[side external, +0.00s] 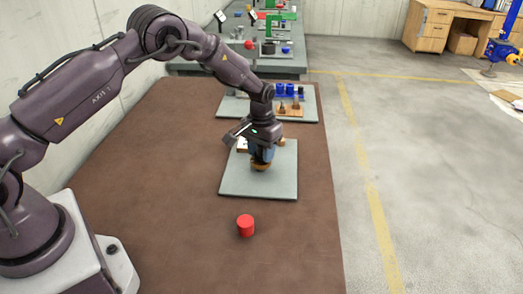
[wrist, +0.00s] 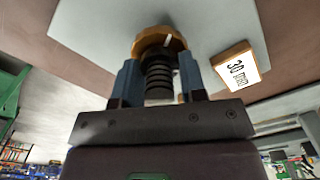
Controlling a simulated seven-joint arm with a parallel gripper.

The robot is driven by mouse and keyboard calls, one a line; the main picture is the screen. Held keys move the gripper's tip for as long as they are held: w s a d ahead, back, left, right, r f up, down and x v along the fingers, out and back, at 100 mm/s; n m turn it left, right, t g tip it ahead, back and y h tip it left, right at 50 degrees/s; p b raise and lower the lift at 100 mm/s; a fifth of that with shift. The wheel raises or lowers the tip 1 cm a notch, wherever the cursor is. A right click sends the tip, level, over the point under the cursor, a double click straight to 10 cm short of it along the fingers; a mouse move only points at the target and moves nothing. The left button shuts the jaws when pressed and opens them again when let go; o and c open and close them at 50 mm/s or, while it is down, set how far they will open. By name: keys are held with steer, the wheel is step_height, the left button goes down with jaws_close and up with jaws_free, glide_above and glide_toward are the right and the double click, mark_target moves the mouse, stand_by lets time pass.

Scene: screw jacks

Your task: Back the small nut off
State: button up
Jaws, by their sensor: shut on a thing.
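A black threaded screw (wrist: 159,78) stands between my gripper's two blue fingers in the wrist view. At its far end is a round orange-brown nut (wrist: 160,40) with a white mark on its face. My gripper (wrist: 158,62) is shut, one fingertip on each side of the nut; the exact contact is partly hidden. In the side view my gripper (side external: 261,157) points down over the grey board (side external: 230,184), with the orange-brown piece (side external: 260,168) showing below its fingers.
A white "30 mm" block (wrist: 236,68) with an orange-brown edge stands beside the screw. Another orange-brown piece (side external: 281,142) shows just behind my gripper. A second board with blue items (side external: 288,90) lies farther back.

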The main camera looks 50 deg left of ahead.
steer(key=n, duration=0.6)
steer(key=shift+s+f, duration=0.15)
steer(key=shift+f, duration=0.1)
steer(key=n, duration=0.5)
steer(key=shift+d+n, duration=0.1)
steer(key=shift+n, duration=0.3)
steer(key=o, duration=0.9)
steer(key=shift+r, duration=0.1)
steer(key=shift+r, duration=0.25)
step_height(320, 180, up, 12)
steer(key=shift+r, duration=0.25)
